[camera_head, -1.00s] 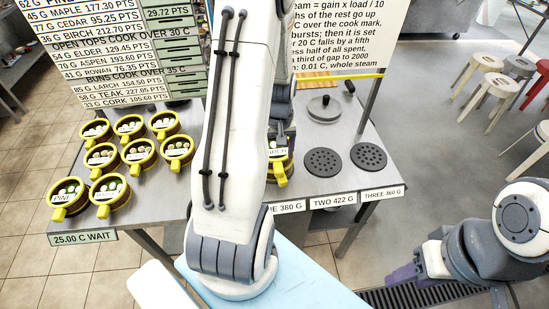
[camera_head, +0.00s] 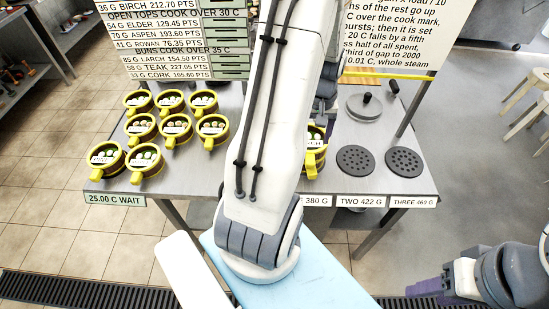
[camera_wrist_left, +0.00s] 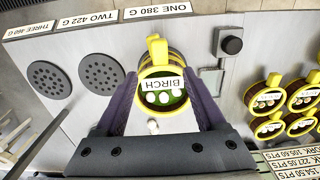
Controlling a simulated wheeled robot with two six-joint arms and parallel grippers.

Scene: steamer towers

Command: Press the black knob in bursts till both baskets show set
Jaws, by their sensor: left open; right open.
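In the left wrist view, a round black knob (camera_wrist_left: 231,44) stands on the grey bench beside the BIRCH basket; my left arm seems to hide it in the head view. The yellow-rimmed BIRCH basket (camera_wrist_left: 163,88) holds pale balls and sits between the purple fingers of my open left gripper (camera_wrist_left: 162,80). Whether the fingers touch it I cannot tell. That basket shows partly behind my arm in the head view (camera_head: 316,160). Several similar baskets (camera_head: 143,160) stand on the bench's left. My right gripper (camera_head: 425,287) is open and empty at the lower right, away from the bench.
A sign on the bench's front edge reads 25.00 C WAIT (camera_head: 115,199). Two dark perforated plates (camera_head: 356,160) lie bare at the right, above labels TWO and THREE. A round grey lid (camera_head: 366,105) lies behind them. Text boards (camera_head: 160,45) stand at the back.

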